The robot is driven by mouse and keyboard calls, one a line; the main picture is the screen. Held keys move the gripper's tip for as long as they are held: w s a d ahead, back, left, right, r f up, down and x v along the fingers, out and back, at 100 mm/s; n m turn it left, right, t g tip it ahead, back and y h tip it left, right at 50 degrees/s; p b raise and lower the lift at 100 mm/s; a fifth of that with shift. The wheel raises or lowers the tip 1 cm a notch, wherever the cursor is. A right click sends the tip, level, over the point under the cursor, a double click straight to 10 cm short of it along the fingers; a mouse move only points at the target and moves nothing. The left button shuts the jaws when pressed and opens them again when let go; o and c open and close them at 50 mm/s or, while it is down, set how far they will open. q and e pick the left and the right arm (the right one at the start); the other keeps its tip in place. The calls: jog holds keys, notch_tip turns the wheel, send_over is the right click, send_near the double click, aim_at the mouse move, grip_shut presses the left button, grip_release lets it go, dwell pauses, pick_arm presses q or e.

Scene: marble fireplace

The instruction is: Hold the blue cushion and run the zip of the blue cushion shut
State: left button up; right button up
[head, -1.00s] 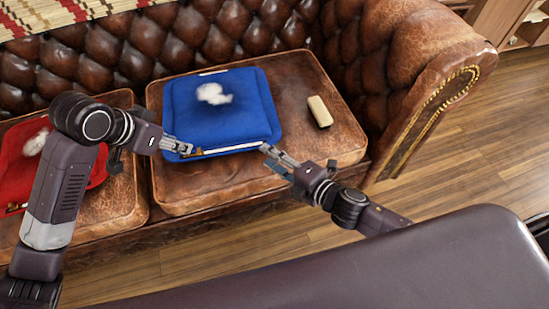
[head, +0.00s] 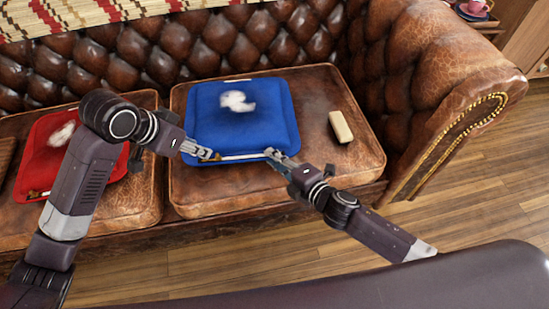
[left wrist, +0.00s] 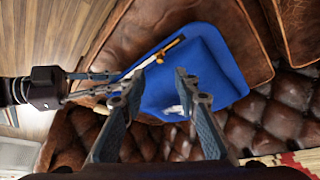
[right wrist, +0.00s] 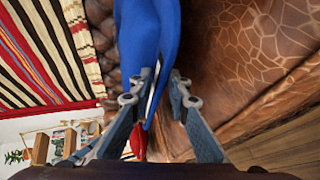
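The blue cushion (head: 245,125) lies flat on the leather sofa seat, with a white fluffy clump (head: 238,101) on top. A pale zip line (head: 240,157) runs along its front edge. In the left wrist view a gold-brown tab (left wrist: 172,44) shows at one end of this line. My left gripper (head: 208,154) is open and empty by the cushion's front left corner; the cushion shows beyond its fingers (left wrist: 168,72). My right gripper (head: 272,154) is at the front right corner. In the right wrist view its fingers (right wrist: 161,78) stand apart with the blue edge between them.
A red cushion (head: 45,165) with white fluff lies on the left seat. A cream block (head: 340,127) lies right of the blue cushion. The sofa arm (head: 440,85) rises at the right. Wooden floor (head: 480,185) is clear in front.

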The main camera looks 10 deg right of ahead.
aim_at(215, 156)
pick_arm(q)
jog(key=shift+c, duration=0.4)
jog(key=shift+a+f, duration=0.1)
jog(key=shift+a, duration=0.2)
jog(key=shift+c, duration=1.4)
jog(key=a+n+h, duration=0.1)
jog(key=a+n, duration=0.2)
jog(key=a+n+h, duration=0.1)
jog(key=a+n, duration=0.2)
jog(key=a, duration=0.1)
jog(key=shift+a+f, duration=0.15)
jog(key=shift+f, duration=0.05)
grip_shut()
jog(key=shift+n, duration=0.3)
jog(key=x, duration=0.9)
jog(key=shift+w+f, duration=0.25)
jog(key=d, duration=0.3)
jog(key=shift+d, duration=0.3)
jog(key=shift+s+d, duration=0.1)
jog(key=shift+d, duration=0.2)
jog(key=shift+d, duration=0.1)
